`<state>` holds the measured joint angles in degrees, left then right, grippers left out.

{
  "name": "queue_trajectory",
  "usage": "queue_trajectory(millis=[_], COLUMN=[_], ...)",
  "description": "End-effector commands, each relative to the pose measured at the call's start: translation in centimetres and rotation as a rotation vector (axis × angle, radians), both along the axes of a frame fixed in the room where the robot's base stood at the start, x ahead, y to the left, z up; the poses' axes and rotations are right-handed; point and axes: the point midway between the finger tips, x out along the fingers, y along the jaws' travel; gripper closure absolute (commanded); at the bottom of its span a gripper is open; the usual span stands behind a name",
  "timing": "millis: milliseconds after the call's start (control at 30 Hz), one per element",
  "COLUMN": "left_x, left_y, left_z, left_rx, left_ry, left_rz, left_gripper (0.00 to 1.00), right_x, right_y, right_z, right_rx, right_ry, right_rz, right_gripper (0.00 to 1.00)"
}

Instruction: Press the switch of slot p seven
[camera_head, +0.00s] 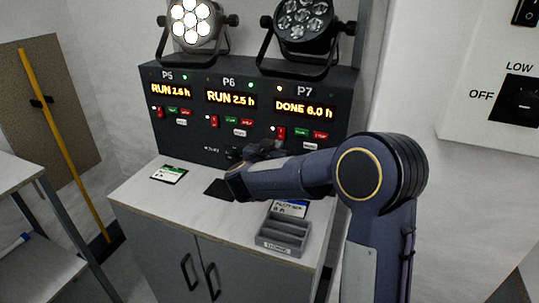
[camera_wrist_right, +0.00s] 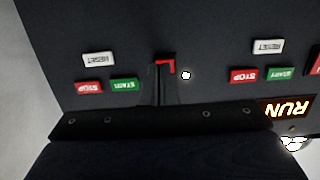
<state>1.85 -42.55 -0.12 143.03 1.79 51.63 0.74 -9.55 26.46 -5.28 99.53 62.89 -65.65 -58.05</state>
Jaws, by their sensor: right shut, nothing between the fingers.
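The black panel (camera_head: 200,135) carries slots P5, P6 and P7. The P7 display (camera_head: 304,109) reads DONE 6.0 h, and its red switch (camera_head: 281,132) sits left of the green and red buttons. My right gripper (camera_head: 270,146) is close to the panel just below that switch, partly hidden by my arm. In the upside-down wrist view my shut fingers (camera_wrist_right: 163,80) partly cover a red switch (camera_wrist_right: 166,62) beside the left button group, nearest the panel's edge. I cannot tell whether they touch it. My left gripper is out of view.
The P5 (camera_head: 170,91) and P6 (camera_head: 231,99) displays read RUN. One par can (camera_head: 191,22) is lit; another (camera_head: 303,20) is dark. A grey tray (camera_head: 283,236) and a green-edged card (camera_head: 169,174) lie on the cabinet top (camera_head: 150,200). A wall switch plate (camera_head: 490,110) is right.

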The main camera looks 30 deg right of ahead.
Motion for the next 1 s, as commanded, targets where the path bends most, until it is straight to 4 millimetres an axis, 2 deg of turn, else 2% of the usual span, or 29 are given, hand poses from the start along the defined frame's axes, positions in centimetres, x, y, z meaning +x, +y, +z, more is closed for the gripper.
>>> queue_trajectory(millis=[233, 567, 700, 767, 1000], left_x=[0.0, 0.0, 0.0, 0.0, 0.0], left_y=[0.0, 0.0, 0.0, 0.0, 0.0], left_z=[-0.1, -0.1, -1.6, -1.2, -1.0], left_rx=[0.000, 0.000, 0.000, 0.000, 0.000], left_ry=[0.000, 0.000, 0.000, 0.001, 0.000], left_rz=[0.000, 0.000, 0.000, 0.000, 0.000], left_gripper=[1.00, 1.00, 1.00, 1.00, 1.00], right_x=[1.3, 1.4, 1.7, 1.7, 1.7], right_y=[-1.5, -1.6, -2.0, -2.0, -2.1], right_z=[-0.3, -0.3, -1.3, -0.6, -0.5], right_rx=[0.000, 0.000, -0.039, -0.045, -0.044], right_ry=[0.000, 0.000, -0.031, -0.040, -0.039], right_rz=[-0.001, 0.000, -0.001, -0.001, -0.002], right_gripper=[1.00, 1.00, 1.00, 1.00, 1.00])
